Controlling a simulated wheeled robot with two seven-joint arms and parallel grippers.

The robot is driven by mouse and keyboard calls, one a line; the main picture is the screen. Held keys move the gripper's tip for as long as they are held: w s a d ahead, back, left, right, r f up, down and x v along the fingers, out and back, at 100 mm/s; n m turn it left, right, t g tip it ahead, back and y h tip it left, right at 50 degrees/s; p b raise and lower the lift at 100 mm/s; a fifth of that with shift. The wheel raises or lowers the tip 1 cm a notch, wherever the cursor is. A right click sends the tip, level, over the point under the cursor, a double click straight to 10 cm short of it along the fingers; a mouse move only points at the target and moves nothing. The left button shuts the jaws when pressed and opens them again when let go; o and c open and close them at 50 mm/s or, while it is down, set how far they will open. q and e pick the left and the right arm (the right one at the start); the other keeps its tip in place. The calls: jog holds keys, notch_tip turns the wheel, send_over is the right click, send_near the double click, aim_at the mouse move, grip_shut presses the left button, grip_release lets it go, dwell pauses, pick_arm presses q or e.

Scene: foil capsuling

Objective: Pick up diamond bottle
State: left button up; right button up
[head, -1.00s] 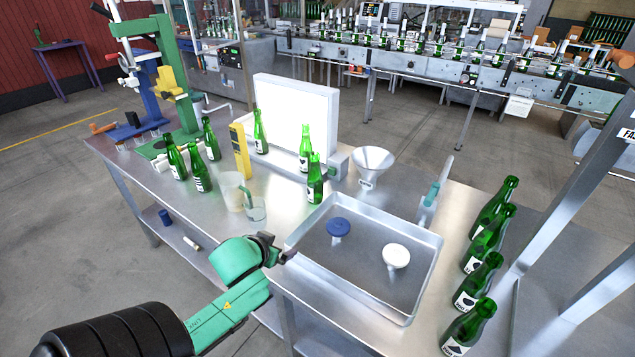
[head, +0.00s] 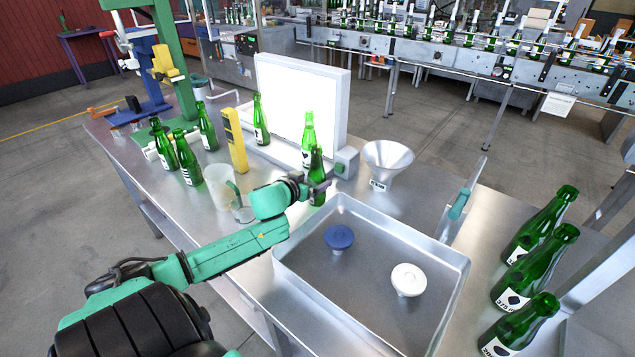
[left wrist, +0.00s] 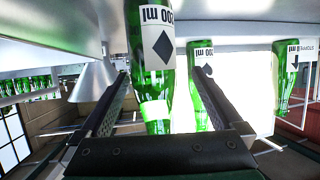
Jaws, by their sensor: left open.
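The diamond bottle (head: 316,170), green glass with a white label, stands upright on the table behind the metal tray. In the left wrist view, which looks upside down, its label with a black diamond (left wrist: 158,45) shows between the fingers. My left gripper (head: 322,187) is at this bottle in the head view, partly overlapping its lower part. Its fingers (left wrist: 162,85) are open, one on each side of the bottle; I cannot tell whether either touches it. My right gripper is out of view.
A spade-labelled bottle (left wrist: 203,70) stands just behind, near the bright light panel (head: 300,100). The tray (head: 285,262) holds a blue and a white round piece. A funnel (head: 387,160) stands right; a clear jug (head: 219,182) stands left of my arm.

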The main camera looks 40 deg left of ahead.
aim_at(322, 175)
pick_arm(q)
jog(key=x, duration=0.4)
jog(key=shift+w+d+r+p, duration=0.2)
jog(key=shift+d+r+p, duration=0.1)
jog(key=shift+p, duration=0.1)
jog(key=shift+w+f, duration=0.3)
jog(key=shift+w, duration=0.1)
jog(key=shift+s+r, duration=0.1)
jog(key=shift+s, duration=0.05)
jog(key=c, duration=1.3)
grip_shut()
jog(key=shift+r, duration=0.1)
